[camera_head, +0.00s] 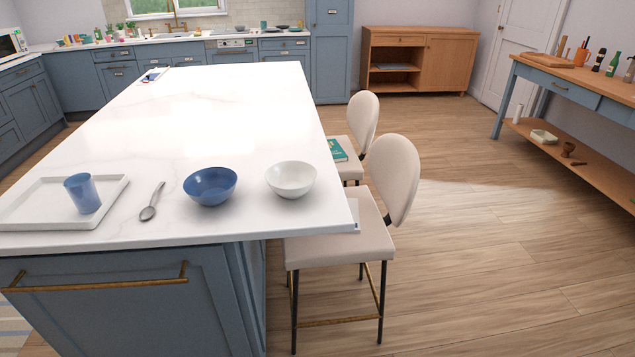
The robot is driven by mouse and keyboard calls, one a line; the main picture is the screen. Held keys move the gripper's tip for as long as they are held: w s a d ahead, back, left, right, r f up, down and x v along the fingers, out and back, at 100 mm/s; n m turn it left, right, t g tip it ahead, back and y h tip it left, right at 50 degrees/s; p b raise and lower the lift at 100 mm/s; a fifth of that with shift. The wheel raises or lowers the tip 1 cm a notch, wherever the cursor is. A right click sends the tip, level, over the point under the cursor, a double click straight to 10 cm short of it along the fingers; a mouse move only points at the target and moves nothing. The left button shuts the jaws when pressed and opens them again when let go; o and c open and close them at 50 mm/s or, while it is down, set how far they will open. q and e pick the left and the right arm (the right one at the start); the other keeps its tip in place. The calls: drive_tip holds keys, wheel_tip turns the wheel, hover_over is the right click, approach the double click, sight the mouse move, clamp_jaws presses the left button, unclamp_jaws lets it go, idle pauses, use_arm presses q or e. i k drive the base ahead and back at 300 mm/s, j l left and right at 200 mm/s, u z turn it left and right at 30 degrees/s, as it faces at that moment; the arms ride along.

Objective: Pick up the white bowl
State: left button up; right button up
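The white bowl (290,180) stands upright on the white marble island top (200,110), close to its right edge. It looks empty. A blue bowl (210,186) stands just to its left, with a narrow gap between them. Neither of my grippers shows in the head view.
A spoon (150,204), a white tray (38,207) and a blue cup (82,193) on the tray are left of the bowls. Two cream chairs (392,180) stand along the island's right side. The island top behind the bowls is mostly clear. Open wooden floor (480,240) lies to the right.

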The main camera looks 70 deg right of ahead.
sight(288, 180)
drive_tip(key=i+z, duration=0.1)
drive_tip(key=z, duration=1.75)
